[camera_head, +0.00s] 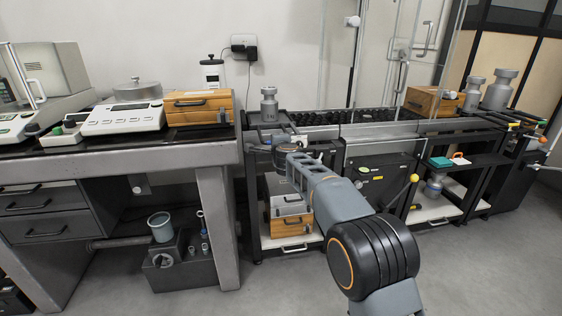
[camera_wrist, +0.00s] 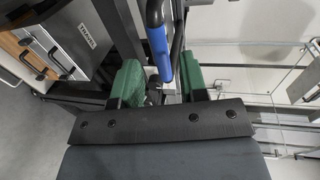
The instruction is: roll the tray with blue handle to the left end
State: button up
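In the wrist view a blue handle (camera_wrist: 159,48) on a black bar runs down between the green fingers of my gripper (camera_wrist: 161,78). The fingers are apart, with a gap visible on both sides of the handle. In the head view my gripper (camera_head: 287,148) is at the front edge of the roller track, near its left end. A dark tray (camera_head: 254,119) with a metal weight (camera_head: 269,104) on it sits there. My gripper and arm hide the handle in the head view, so I cannot tell from there which tray it belongs to.
The roller track (camera_head: 370,115) runs right from there, with black rollers showing. A wooden case (camera_head: 432,101) and large metal weights (camera_head: 499,90) stand at its right. A balance table (camera_head: 215,157) stands close on the left. Cases (camera_head: 291,226) fill the shelf below.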

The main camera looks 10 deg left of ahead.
jog(key=v, duration=0.7)
jog(key=shift+s, duration=0.4)
jog(key=shift+d+r, duration=0.1)
jog(key=s+d+r+n+g+p, duration=0.2)
jog(key=s+d+r+n+p, duration=0.3)
jog(key=r+p, duration=0.45)
jog(key=s+d+r+n+g+p, duration=0.25)
jog(key=s+d+r+p, duration=0.45)
jog(key=p, duration=0.4)
jog(key=s+d+r+n+g+h+p, duration=0.1)
jog(key=s+d+r+n+g+p, duration=0.1)
jog(key=s+p, duration=0.5)
jog(key=s+d+r+n+g+h+p, duration=0.2)
jog(key=s+d+r+p, duration=0.2)
jog(key=s+d+p, duration=0.3)
jog(key=s+d+r+n+g+h+p, duration=0.2)
jog(key=s+d+r+n+p, duration=0.1)
jog(key=s+p, duration=0.4)
jog(key=shift+s+d+r+g+p, duration=0.35)
jog(key=shift+s+d+r, duration=0.1)
jog(key=shift+s+d, duration=0.5)
